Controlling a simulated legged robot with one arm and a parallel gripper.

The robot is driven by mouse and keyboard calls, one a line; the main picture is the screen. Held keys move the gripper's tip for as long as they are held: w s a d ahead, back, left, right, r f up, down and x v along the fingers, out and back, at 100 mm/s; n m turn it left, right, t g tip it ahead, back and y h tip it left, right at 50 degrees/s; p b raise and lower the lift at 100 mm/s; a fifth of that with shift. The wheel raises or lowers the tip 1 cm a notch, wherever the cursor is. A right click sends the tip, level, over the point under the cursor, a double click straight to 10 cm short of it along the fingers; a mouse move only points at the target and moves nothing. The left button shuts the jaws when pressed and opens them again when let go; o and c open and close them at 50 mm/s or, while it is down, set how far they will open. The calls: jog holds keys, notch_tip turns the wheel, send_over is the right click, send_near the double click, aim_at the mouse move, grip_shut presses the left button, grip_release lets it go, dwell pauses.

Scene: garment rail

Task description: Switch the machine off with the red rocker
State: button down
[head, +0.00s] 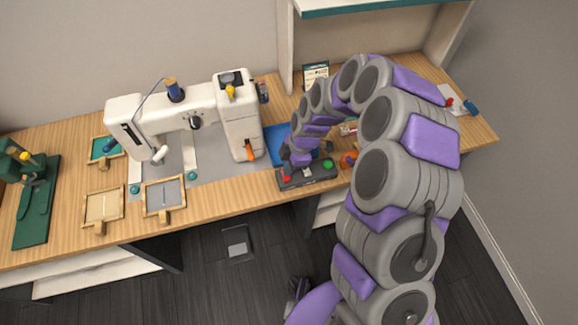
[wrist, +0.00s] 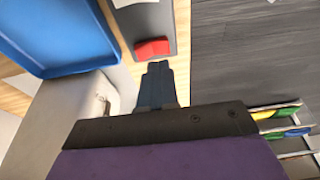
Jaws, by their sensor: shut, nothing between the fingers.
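The red rocker (head: 287,179) is at the left end of a dark control box (head: 308,178) near the table's front edge. In the wrist view the red rocker (wrist: 152,48) is just beyond my fingertips, with a small gap seeming to show between them. My gripper (wrist: 157,68) is shut and empty, pointing at the rocker. In the head view my gripper (head: 298,163) is over the box's left part, partly hidden by my arm. A green button (head: 328,164) sits at the box's right end. The white sewing machine (head: 232,122) stands to the left.
A blue tray (head: 276,142) lies behind the box; it also shows in the wrist view (wrist: 62,30). Framed pieces (head: 164,198) lie at the front left. A shelf (head: 375,5) hangs above the back right.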

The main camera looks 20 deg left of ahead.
jog(key=s+p+v, duration=0.1)
jog(key=p+v, duration=0.1)
jog(key=v, duration=1)
jog(key=shift+s+d, duration=0.25)
jog(key=shift+s, duration=0.1)
